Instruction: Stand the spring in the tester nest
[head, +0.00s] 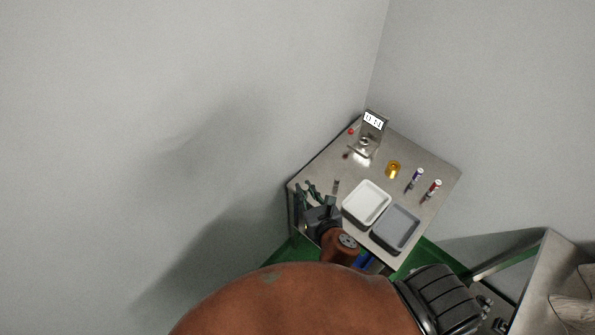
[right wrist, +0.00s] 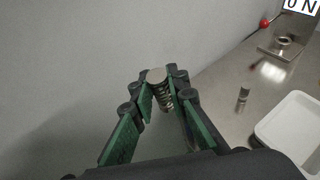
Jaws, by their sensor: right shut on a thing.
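My right gripper (head: 314,190) hangs at the left edge of the table. In the right wrist view its green-padded fingers (right wrist: 160,100) are shut on a coil spring (right wrist: 164,97) with a pale round end facing the camera. The spring is too small to make out in the head view. The tester (head: 373,122), with a lit display, stands at the table's far corner. Its round nest (head: 364,142) sits on the base plate and looks empty; it also shows in the right wrist view (right wrist: 283,41). The gripper is well apart from the nest. My left gripper is not in view.
A small upright cylinder (head: 336,186) stands near the gripper. A white tray (head: 386,190) and a grey tray (head: 416,223) lie at the front. A gold ring-shaped thing (head: 393,169) and blue (head: 417,175) and red (head: 434,187) markers are right. Walls close in behind the table.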

